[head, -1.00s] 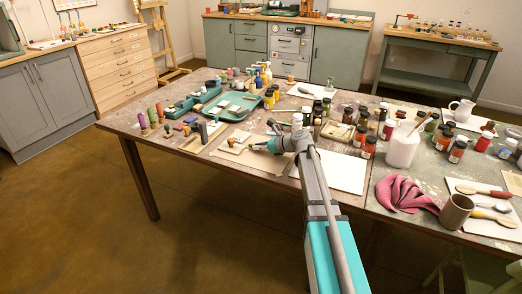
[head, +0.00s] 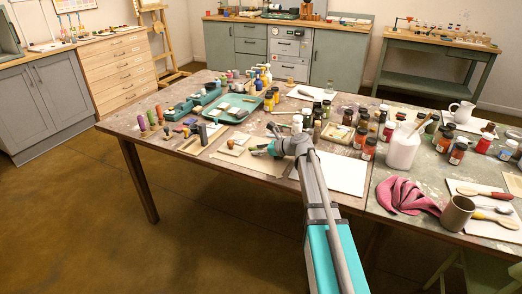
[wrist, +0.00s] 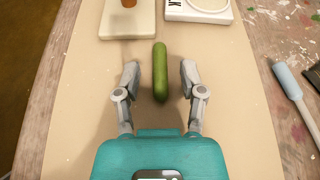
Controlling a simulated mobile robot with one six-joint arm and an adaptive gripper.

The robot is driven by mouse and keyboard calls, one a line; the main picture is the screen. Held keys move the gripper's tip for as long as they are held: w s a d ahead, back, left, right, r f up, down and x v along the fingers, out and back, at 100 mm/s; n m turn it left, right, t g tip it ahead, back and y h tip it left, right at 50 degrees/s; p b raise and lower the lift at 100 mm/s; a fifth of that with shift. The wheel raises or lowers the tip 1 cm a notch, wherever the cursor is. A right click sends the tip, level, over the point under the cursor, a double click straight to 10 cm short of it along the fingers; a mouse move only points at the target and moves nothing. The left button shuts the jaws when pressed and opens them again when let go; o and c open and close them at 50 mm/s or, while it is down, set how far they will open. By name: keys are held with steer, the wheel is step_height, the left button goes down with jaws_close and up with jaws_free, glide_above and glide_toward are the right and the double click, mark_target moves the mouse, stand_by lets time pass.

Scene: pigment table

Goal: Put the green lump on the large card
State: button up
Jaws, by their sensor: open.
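The green lump (wrist: 160,72), long and rounded, lies on a beige sheet (wrist: 232,120) in the wrist view. My gripper (wrist: 160,70) is open, with one finger on each side of the lump's near part and a visible gap on both sides. In the head view my gripper (head: 258,150) is low over the left-middle part of the table, and I cannot make out the lump there. A large white card (head: 343,174) lies flat and bare on the table to the right of my gripper.
Just beyond the lump are a pale board (wrist: 127,22) with a brown piece on it and a white scale (wrist: 198,9). A blue-handled tool (wrist: 288,82) lies to the right.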

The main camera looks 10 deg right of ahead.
steer(key=shift+r, duration=0.1)
steer(key=shift+r+p, duration=0.35)
steer(key=shift+p, duration=0.15)
steer(key=p+v, duration=0.4)
steer(key=v, duration=0.8)
steer(key=shift+f, duration=0.1)
